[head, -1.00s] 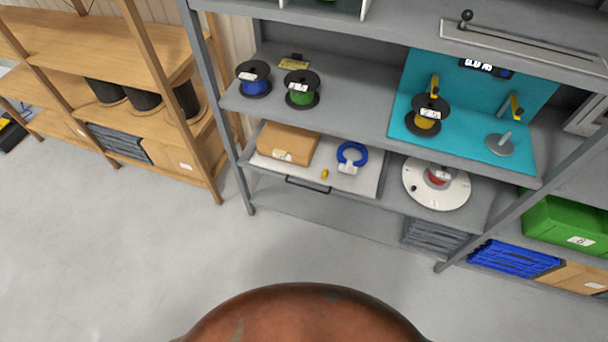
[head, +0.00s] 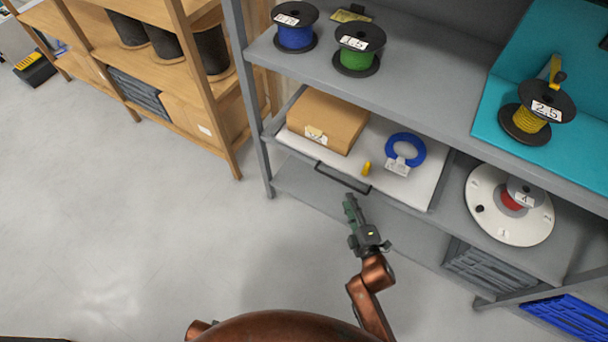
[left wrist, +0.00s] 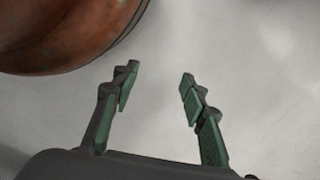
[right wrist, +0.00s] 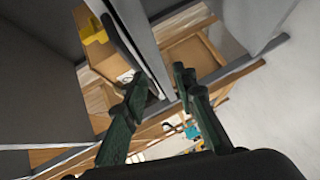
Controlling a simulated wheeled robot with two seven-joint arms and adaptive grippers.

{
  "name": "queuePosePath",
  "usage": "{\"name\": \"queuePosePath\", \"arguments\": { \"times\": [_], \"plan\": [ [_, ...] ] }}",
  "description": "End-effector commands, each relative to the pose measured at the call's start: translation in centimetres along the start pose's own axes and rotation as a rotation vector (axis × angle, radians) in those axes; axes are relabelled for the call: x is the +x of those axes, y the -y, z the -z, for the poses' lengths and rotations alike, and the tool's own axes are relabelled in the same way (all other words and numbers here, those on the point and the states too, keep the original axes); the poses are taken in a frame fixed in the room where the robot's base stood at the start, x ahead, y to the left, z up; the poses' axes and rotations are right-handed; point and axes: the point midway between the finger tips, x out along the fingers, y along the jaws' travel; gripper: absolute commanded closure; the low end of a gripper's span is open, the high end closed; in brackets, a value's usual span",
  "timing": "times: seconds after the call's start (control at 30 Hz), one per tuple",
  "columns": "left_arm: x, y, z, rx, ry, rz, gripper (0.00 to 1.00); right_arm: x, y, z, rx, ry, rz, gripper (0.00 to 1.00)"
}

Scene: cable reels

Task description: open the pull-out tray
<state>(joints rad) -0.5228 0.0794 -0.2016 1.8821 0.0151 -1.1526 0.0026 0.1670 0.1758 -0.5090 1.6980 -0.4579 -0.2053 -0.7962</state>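The pull-out tray (head: 432,190) sits under the grey shelf, its pale surface and front edge showing. A dark bar handle (head: 342,178) is on its front. A cardboard box (head: 326,120), a blue coil (head: 405,150) and a small yellow item (head: 366,168) lie on the tray. My right gripper (head: 349,200) is just in front of and below the handle, apparently apart from it. In the right wrist view, its fingers (right wrist: 162,84) are open, with a dark bar near the left fingertip. My left gripper (left wrist: 158,72) is open and empty above the floor, outside the head view.
Blue (head: 295,36) and green (head: 358,58) reels stand on the shelf above. A white disc (head: 510,205) lies right of the tray. A wooden rack (head: 218,100) stands at left. The floor (head: 130,220) before the shelves is clear.

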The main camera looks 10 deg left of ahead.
Motion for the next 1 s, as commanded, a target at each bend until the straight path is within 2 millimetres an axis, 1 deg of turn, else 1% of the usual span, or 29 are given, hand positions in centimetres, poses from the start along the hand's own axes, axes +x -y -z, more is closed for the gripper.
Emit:
{"name": "queuePosePath", "arguments": {
  "times": [0.03, 0.1, 0.2, 0.37, 0.7, 0.8, 1.0],
  "plan": [
    [-0.1, 0.0, 0.0, -0.001, 0.004, -0.001, 0.6, 0.3, -0.7, 0.7, -0.025, -0.015, -0.022, 0.74],
    [-0.5, 0.0, 0.2, -0.003, 0.005, -0.001, 0.6, 0.4, -1.8, 1.3, -0.051, -0.027, -0.043, 0.74],
    [-1.2, -0.1, 0.4, -0.003, 0.004, -0.003, 0.6, 0.8, -2.6, 1.8, -0.065, -0.034, -0.057, 0.74],
    [-2.8, -0.5, 0.8, -0.003, 0.002, -0.008, 0.6, 2.2, -2.6, 1.8, -0.064, -0.033, -0.056, 0.74],
    [-8.4, -1.4, 1.5, -0.005, 0.001, -0.023, 0.6, 6.4, -2.7, 1.8, -0.061, -0.032, -0.054, 0.74],
    [-9.7, -1.6, 1.6, -0.006, 0.001, -0.027, 0.6, 7.2, -2.8, 1.8, -0.06, -0.032, -0.054, 0.74],
    [-11.2, -1.8, 1.6, -0.006, 0.001, -0.031, 0.6, 8.1, -3.0, 1.9, -0.061, -0.032, -0.055, 0.74]
  ]
}}
